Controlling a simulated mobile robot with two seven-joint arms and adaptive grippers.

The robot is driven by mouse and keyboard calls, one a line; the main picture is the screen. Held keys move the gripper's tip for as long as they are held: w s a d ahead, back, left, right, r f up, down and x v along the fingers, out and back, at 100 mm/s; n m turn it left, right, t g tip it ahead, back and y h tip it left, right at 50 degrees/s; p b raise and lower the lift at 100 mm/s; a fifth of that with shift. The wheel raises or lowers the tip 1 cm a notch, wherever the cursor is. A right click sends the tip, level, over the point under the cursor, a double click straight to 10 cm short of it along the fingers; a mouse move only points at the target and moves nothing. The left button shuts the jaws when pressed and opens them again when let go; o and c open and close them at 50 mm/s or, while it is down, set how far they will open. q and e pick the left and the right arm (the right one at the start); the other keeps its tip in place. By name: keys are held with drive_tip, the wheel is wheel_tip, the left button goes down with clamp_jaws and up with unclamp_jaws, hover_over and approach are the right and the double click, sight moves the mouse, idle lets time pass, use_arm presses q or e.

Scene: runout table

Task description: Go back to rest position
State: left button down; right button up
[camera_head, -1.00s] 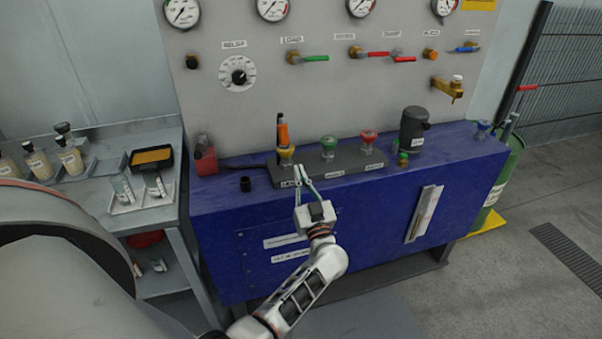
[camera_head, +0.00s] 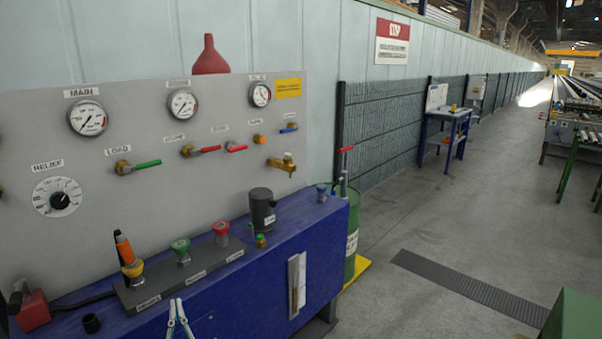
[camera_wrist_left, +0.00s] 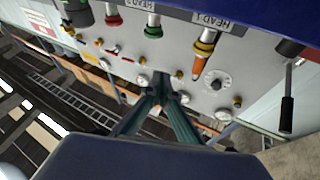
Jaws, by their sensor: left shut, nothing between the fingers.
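My left gripper (camera_head: 178,318) shows at the bottom edge of the head view, its thin fingers in front of the blue bench (camera_head: 240,295). It is shut and empty. In the left wrist view the fingers (camera_wrist_left: 158,95) come together at their tips, apart from the panel and the fittings. The dark block (camera_head: 150,290) on the bench carries yellow, green (camera_head: 181,250) and red (camera_head: 221,232) fittings. An orange-and-black tool (camera_head: 125,250) stands upright at the yellow fitting. My right gripper is not in view.
A grey gauge panel (camera_head: 130,200) with valves rises behind the bench. A dark cylinder (camera_head: 262,207) stands at the bench's right end. A green drum (camera_head: 353,235) is beside it. Open floor (camera_head: 450,225) lies to the right, with a dark grating (camera_head: 470,287).

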use_arm(q)
drive_tip(key=s+d+f+m+g+h, duration=0.2)
drive_tip(key=s+d+f+m+h, duration=0.25)
drive_tip(key=s+f+h, duration=0.2)
drive_tip(key=s+d+f+m+g+h, duration=0.2)
drive_tip(key=s+d+f+m+h, duration=0.1)
drive_tip(key=s+d+f+h, duration=0.35)
drive_tip(key=s+f+g+y, duration=0.1)
drive_tip(key=s+f+g, duration=0.1)
drive_tip(key=s+f, duration=0.3)
drive_tip(key=s+f+g+y, duration=0.1)
drive_tip(key=s+f+g, duration=0.2)
drive_tip(key=s, duration=0.7)
wheel_tip(320, 180, down, 3)
drive_tip(key=shift+a+r+g, duration=0.2)
drive_tip(key=shift+a+g, duration=0.1)
drive_tip(key=shift+a, duration=0.05)
